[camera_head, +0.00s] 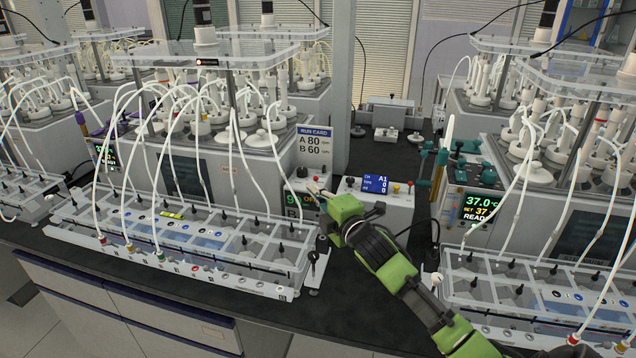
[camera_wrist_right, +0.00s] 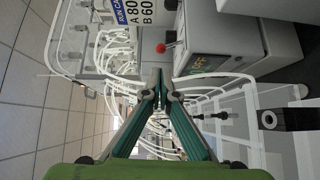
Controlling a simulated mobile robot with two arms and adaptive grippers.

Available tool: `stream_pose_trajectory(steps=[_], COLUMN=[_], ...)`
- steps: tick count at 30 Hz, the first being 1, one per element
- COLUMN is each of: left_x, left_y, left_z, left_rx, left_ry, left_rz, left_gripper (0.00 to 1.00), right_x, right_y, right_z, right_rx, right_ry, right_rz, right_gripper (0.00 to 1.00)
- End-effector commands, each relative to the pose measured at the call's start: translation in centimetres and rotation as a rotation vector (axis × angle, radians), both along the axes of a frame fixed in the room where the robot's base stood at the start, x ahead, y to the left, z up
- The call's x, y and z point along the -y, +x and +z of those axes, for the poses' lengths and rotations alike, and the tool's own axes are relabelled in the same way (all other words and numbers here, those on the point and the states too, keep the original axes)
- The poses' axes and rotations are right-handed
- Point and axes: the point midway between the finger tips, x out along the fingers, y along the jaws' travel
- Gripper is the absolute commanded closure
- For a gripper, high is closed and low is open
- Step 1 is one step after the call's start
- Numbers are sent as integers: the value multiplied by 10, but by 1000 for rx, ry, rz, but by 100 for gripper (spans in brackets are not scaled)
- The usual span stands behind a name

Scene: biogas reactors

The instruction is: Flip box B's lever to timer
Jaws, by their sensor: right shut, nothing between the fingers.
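A small grey box with a green display (camera_head: 292,200) stands behind my right gripper, and part of its front is hidden. In the wrist view its display (camera_wrist_right: 197,66) reads OFF, and a red-tipped lever (camera_wrist_right: 161,48) sticks out beside it. I cannot read a letter B or a timer mark on it. My right gripper (camera_head: 314,188) is shut and empty, close to this box's top front; contact cannot be told. In the wrist view its fingertips (camera_wrist_right: 158,78) meet below the lever in the picture, apart from it in view. My left gripper is not in view.
A run card (camera_head: 315,141) reads A 80, B 60. A box with a blue display (camera_head: 375,184) stands right of my gripper. A dark bench strip lies between.

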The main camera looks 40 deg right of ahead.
Motion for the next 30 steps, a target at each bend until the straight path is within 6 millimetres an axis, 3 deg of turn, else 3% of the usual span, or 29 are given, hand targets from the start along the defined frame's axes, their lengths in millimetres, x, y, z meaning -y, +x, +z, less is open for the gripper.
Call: stream_pose_trajectory(steps=[8,20,30], left_x=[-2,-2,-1], left_y=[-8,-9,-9], left_z=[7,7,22], left_rx=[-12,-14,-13], left_ry=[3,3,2], left_rz=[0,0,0], left_gripper=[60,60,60], right_x=[17,18,20], right_y=[13,14,15], right_z=[0,0,4], right_rx=[0,-1,-38], right_ry=[0,1,46], right_rz=[1,1,1], right_gripper=[100,100,100])
